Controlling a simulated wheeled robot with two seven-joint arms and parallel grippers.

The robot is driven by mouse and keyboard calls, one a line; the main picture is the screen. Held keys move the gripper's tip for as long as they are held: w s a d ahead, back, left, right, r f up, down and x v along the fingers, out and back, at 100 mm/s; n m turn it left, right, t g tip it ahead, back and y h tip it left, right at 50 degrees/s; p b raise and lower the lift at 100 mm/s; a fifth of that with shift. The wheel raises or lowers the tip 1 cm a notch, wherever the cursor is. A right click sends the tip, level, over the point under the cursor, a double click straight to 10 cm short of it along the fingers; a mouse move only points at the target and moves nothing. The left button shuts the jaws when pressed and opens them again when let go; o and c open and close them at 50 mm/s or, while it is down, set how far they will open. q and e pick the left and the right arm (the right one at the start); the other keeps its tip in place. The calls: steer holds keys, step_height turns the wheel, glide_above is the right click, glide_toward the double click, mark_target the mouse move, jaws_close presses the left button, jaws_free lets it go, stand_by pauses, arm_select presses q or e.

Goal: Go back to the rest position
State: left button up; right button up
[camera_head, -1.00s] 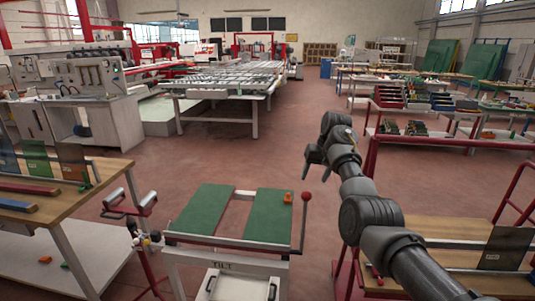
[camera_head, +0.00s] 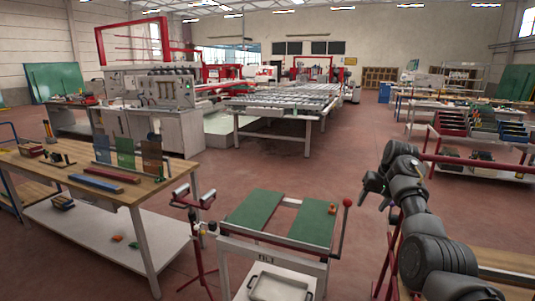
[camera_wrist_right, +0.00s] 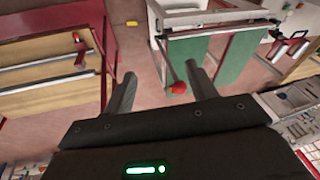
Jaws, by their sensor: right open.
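My right gripper (camera_head: 372,192) is open, with nothing between its fingers. In the head view it hangs in the air to the right of the tilt table, above the floor. In the right wrist view its two fingers (camera_wrist_right: 162,88) are spread apart, and the red lever knob (camera_wrist_right: 178,87) shows between and beyond them. My left gripper is not in view.
The tilt table has green pads (camera_head: 252,210), a small orange piece (camera_head: 332,208) and a red-knobbed lever (camera_head: 347,202) near my right arm. A wooden workbench (camera_head: 150,185) with glass panes stands left. Red floor (camera_head: 245,170) is open behind the tilt table.

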steer(key=w+d+r+t+h, duration=0.1)
steer(key=w+d+t, duration=0.1)
steer(key=w+t, duration=0.35)
step_height(320, 180, down, 19)
steer(key=w+h, duration=0.2)
steer(key=s+a+f+n+b, duration=0.1)
steer(key=s+f, duration=0.5)
steer(key=f, duration=0.4)
steer(key=s+a+f+n, duration=0.1)
steer(key=s+f, duration=0.4)
steer(key=f, duration=0.5)
steer(key=s+a+f+n+b, duration=0.1)
steer(key=s+a+f, duration=0.1)
steer(key=s+f, duration=0.55)
steer(key=s+a+f+n+g+y+b, duration=0.1)
steer(key=s+a+f+g, duration=0.2)
steer(key=s+f, duration=2.05)
steer(key=s+f+g, duration=0.2)
steer(key=s+f, duration=0.1)
steer(key=s, duration=1.5)
steer(key=s+a+f+g, duration=0.1)
steer(key=s+f+g, duration=0.1)
steer(key=s, duration=1.6)
steer(key=shift+f+n+g+b, duration=0.35)
steer(key=shift+f+n+b, duration=0.05)
steer(key=shift+f, duration=0.2)
